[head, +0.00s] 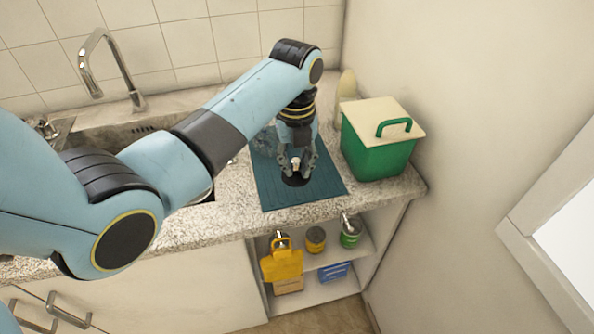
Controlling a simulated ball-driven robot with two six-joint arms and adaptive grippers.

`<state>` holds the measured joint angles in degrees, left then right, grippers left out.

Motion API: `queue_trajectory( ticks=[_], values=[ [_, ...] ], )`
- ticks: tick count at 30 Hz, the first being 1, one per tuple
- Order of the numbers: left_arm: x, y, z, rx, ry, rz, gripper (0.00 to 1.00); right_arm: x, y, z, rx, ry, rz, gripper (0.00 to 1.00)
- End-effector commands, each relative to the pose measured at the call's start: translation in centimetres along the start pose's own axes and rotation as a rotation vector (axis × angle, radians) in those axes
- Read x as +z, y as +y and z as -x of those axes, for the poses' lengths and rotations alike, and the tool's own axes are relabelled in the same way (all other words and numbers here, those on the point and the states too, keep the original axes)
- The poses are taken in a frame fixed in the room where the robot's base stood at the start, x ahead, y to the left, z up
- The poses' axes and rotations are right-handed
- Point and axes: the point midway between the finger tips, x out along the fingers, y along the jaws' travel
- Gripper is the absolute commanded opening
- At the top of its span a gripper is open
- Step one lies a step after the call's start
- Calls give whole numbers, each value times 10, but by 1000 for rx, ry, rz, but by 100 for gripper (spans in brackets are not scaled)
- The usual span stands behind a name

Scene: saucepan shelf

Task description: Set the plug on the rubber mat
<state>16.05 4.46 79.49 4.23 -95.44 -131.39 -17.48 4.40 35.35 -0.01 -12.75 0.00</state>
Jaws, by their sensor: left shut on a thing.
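The plug (295,181) is a dark round disc with a pale upper part. It is at the teal rubber mat (327,190) on the counter, low over or touching its surface; I cannot tell which. My left gripper (296,165) points down from above and is shut on the plug's pale top. The gripper's fingers hide part of the plug. My right gripper is not in view.
A green bin (375,155) with a cream lid stands right of the mat, with a pale bottle (346,84) behind it. The sink and tap (105,65) are at left. Open shelves below hold cans (316,239) and a yellow cloth (281,264).

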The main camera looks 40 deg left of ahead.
Motion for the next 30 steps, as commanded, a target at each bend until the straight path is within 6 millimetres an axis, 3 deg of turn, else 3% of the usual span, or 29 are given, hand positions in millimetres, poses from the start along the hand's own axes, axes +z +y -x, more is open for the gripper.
queue_trajectory(
  ticks=[4,13,25,26,30],
  values=[
    [15,0,-9,0,1,0,0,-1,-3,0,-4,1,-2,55],
    [16,0,-46,0,3,0,0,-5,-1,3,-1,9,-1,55],
    [16,0,-54,-1,1,-1,0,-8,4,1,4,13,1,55],
    [16,0,-54,-1,1,-1,19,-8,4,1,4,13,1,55],
    [16,0,-53,-1,1,-1,37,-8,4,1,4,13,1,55]
  ],
)
